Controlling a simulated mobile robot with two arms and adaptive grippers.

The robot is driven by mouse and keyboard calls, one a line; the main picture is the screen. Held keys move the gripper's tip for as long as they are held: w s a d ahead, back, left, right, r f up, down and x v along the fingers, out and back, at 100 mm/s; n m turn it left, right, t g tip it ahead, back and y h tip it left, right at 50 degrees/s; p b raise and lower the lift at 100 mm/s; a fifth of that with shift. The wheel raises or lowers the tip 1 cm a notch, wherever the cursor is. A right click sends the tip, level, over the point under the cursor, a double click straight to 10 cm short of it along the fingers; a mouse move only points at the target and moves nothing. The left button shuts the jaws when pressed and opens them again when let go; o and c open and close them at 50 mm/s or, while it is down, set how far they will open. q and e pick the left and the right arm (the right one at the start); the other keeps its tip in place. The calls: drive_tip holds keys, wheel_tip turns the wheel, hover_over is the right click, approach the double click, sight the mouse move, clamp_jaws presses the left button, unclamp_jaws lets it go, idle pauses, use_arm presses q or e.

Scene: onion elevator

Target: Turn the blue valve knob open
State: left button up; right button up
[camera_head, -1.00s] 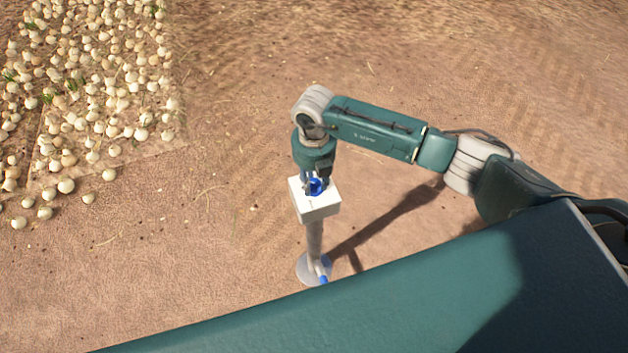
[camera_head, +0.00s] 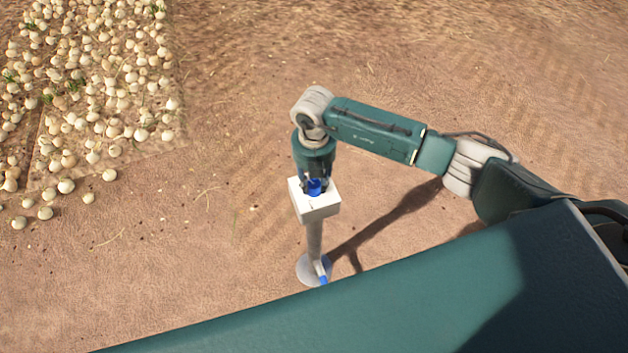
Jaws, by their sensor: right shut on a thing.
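The blue valve knob (camera_head: 314,187) sits on top of a white box (camera_head: 318,208) on a grey post (camera_head: 315,240). My right gripper (camera_head: 314,184) reaches down over the box from above, and its fingers are shut on the knob, one at each side. The gripper and wrist hide part of the knob. The knob's turn angle is hard to read at this size. My left gripper is not in view.
The post stands on a round grey foot (camera_head: 308,270) with a small blue part (camera_head: 323,280) beside it. Many pale onions (camera_head: 100,90) lie on the ground at upper left. Bare soil around the post is clear. My own green body fills the lower right.

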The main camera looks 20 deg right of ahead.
sight(314, 184)
drive_tip(key=o, duration=1.2)
drive_tip(key=shift+c, duration=0.2)
drive_tip(key=shift+r, duration=0.15)
wheel_tip(314, 184, up, 12)
drive_tip(key=shift+f, duration=0.2)
